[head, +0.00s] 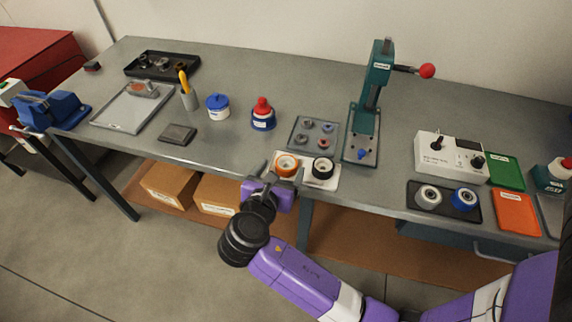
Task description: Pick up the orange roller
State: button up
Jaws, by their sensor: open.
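The orange roller (287,165) has an orange rim and a pale centre. It sits on a small white plate near the front edge of the grey workbench (230,147). A black roller (322,168) stands just right of it on a similar white plate (325,184). My gripper (266,180) is at the bench's front edge, just below and left of the orange roller in the picture. The gripper appears apart from the roller, and its fingertips are hard to make out at this size.
Behind the rollers lies a grey tray of small parts (313,136). A green arbor press (370,110) with a red-knobbed lever stands to the right. A red-capped blue container (263,115) stands to the left. A black tray (470,210) holds white and blue rollers. Bench space left of the plates is clear.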

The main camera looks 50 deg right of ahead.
aim_at(287, 161)
jog(key=shift+x, duration=1.55)
jog(key=shift+s, duration=0.15)
jog(key=c, duration=1.5)
jog(key=shift+o, duration=0.2)
jog(key=shift+r, duration=0.1)
